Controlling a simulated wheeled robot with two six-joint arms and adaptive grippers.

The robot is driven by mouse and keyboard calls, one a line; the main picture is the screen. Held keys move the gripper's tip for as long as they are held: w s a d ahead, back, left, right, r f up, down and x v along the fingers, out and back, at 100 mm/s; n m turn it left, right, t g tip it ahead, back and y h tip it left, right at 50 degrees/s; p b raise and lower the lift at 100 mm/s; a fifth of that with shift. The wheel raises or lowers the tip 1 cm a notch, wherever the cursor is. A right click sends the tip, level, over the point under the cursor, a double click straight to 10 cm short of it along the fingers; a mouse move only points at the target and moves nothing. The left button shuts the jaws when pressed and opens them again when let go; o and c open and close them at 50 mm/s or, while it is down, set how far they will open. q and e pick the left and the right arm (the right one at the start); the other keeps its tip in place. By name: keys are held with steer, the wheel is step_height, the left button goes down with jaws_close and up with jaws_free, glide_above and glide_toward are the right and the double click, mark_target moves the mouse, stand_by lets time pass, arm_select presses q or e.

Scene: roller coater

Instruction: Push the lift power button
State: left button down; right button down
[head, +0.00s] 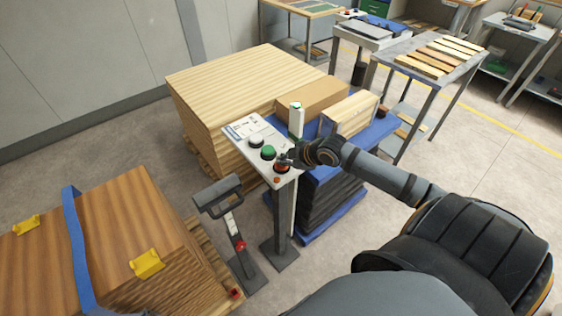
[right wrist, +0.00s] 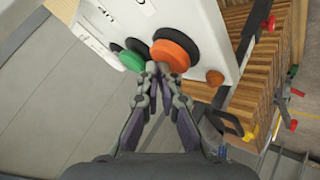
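A white control panel (head: 248,128) on a post carries a white button (head: 256,141), a green button (head: 268,152) and a larger red-orange button (head: 281,168). A small orange knob (head: 277,180) is near its front edge. Any label naming the lift power button is unreadable. My right gripper (head: 287,159) is at the panel, beside the red-orange button. In the right wrist view its fingertips (right wrist: 158,70) are together and empty, just in front of the red-orange button (right wrist: 175,50) and near the green button (right wrist: 130,60). I cannot tell whether they touch. My left gripper is out of view.
A large stack of boards (head: 230,80) stands behind the panel. A blue lift table (head: 372,135) with a cardboard box (head: 312,98) is to its right. A dark handle post (head: 218,195) and a strapped wooden stack (head: 130,220) are at left. Floor between is partly clear.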

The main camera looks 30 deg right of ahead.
steer(key=shift+s+d+f, duration=0.1)
steer(key=shift+d+f, duration=0.05)
steer(key=shift+f, duration=0.05)
steer(key=r+p, duration=0.6)
steer(key=shift+w+r, duration=0.15)
steer(key=shift+w, duration=0.05)
steer(key=shift+w, duration=0.1)
